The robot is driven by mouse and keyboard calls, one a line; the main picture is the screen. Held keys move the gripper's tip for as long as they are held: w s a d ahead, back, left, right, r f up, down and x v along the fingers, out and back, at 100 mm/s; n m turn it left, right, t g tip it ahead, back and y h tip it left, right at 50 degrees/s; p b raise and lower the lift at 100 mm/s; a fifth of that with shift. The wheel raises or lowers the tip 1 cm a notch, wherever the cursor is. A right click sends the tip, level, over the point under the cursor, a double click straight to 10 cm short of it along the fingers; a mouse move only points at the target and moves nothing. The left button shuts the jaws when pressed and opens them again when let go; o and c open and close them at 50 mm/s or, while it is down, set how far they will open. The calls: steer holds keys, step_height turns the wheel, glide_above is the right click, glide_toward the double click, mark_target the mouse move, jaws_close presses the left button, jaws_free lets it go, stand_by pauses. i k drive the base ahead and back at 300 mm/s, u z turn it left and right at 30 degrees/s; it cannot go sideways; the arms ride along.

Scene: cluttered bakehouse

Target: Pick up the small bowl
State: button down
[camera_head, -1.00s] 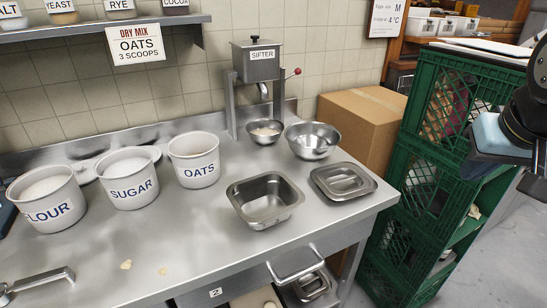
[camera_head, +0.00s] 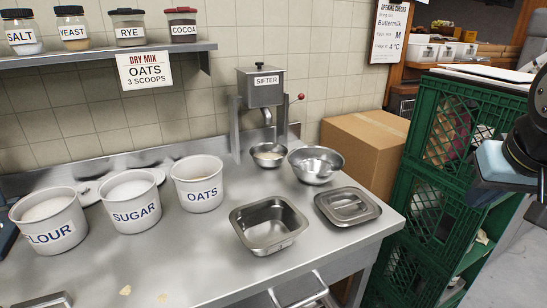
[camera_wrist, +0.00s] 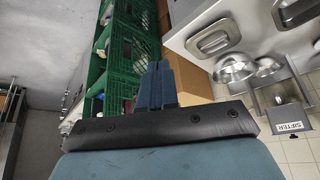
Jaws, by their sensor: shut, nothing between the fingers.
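The small bowl (camera_head: 268,162) is steel and stands on the steel counter under the sifter's spout, with something pale inside. It also shows in the wrist view (camera_wrist: 267,66), at the right beside the larger bowl. The larger steel bowl (camera_head: 316,170) stands just to its right in the head view. My gripper (camera_wrist: 157,68) is shut and empty in the wrist view, its fingers pointing toward the green crates and cardboard box. It is well apart from the small bowl. In the head view, part of my arm shows at the right edge.
The sifter (camera_head: 262,88) stands behind the small bowl. An open steel pan (camera_head: 270,240) and a lidded pan (camera_head: 348,208) are in front. The oats tub (camera_head: 198,190) is left. A cardboard box (camera_head: 365,145) and stacked green crates (camera_head: 408,200) stand right of the counter.

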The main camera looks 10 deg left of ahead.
mark_target(268, 156)
steer(key=u, duration=0.5)
steer(key=i, duration=0.15)
steer(key=u, duration=2.5)
steer(key=k, duration=0.7)
steer(key=z, duration=0.95)
steer(key=k, duration=0.65)
steer(key=z, duration=0.85)
steer(key=i, duration=0.75)
steer(key=z, duration=0.15)
